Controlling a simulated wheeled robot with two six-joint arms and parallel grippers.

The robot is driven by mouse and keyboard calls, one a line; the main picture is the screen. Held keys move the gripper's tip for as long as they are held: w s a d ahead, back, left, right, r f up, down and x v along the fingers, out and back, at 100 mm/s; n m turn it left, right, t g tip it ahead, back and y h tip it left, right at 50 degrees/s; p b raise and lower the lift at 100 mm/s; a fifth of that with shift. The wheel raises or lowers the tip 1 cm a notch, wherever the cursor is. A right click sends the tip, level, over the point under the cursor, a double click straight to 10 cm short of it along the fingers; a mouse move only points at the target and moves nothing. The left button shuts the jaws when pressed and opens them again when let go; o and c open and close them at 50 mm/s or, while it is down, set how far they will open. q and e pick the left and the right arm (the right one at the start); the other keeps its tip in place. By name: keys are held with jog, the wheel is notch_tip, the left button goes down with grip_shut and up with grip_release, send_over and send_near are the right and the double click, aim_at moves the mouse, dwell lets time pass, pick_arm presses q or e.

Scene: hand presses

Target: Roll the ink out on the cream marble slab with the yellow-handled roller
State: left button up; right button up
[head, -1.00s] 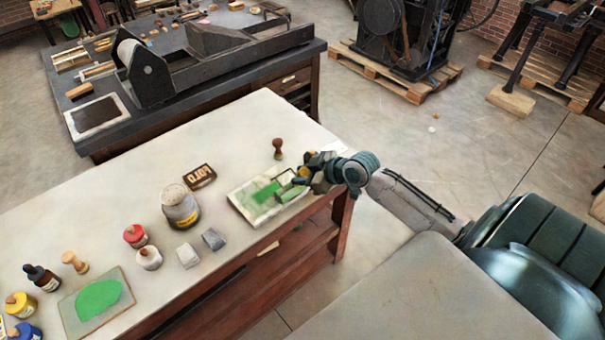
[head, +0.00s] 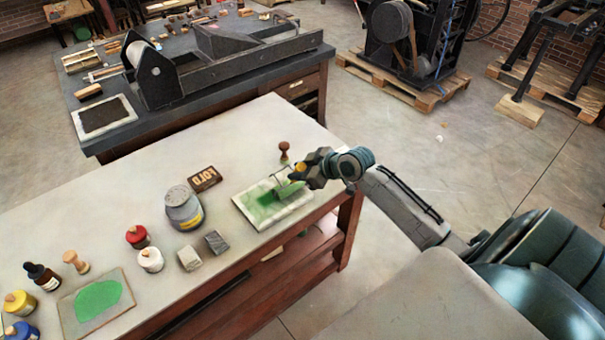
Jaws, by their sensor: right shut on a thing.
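The cream marble slab (head: 297,209) lies near the right end of the pale table, with a smeared patch of green ink (head: 262,205) on its middle and left. My right gripper (head: 303,172) is shut on the yellow-handled roller (head: 300,167); only a bit of yellow handle shows between the jaws. The roller's green-inked drum (head: 288,190) is over the right part of the slab. I cannot tell whether it touches the marble. My left gripper is out of view.
A dark wooden stamp (head: 284,152) stands just behind the slab. A block marked FOLD (head: 205,179), a grey-lidded jar (head: 183,208) and two grey blocks (head: 203,250) are to its left. Further left are ink bottles and a board with green ink (head: 72,312).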

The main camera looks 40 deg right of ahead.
jog(key=shift+w+b, duration=1.25)
jog(key=shift+w, duration=2.55)
jog(key=s+p, duration=0.5)
jog(key=s, duration=0.6)
jog(key=shift+s+d, duration=0.15)
jog(key=shift+s, duration=0.1)
jog(key=shift+w+a+b, duration=0.15)
jog(key=shift+w+b, duration=0.6)
jog(key=shift+w, duration=0.7)
jog(key=shift+w+a+b, duration=0.1)
jog(key=shift+w+b, duration=0.6)
jog(key=shift+w, duration=0.7)
jog(key=shift+w+b, duration=0.9)
jog(key=shift+w, duration=2)
jog(key=s+p, duration=0.5)
jog(key=s, duration=0.6)
jog(key=shift+s+d, duration=0.25)
jog(key=shift+s, duration=0.05)
jog(key=shift+r, duration=0.1)
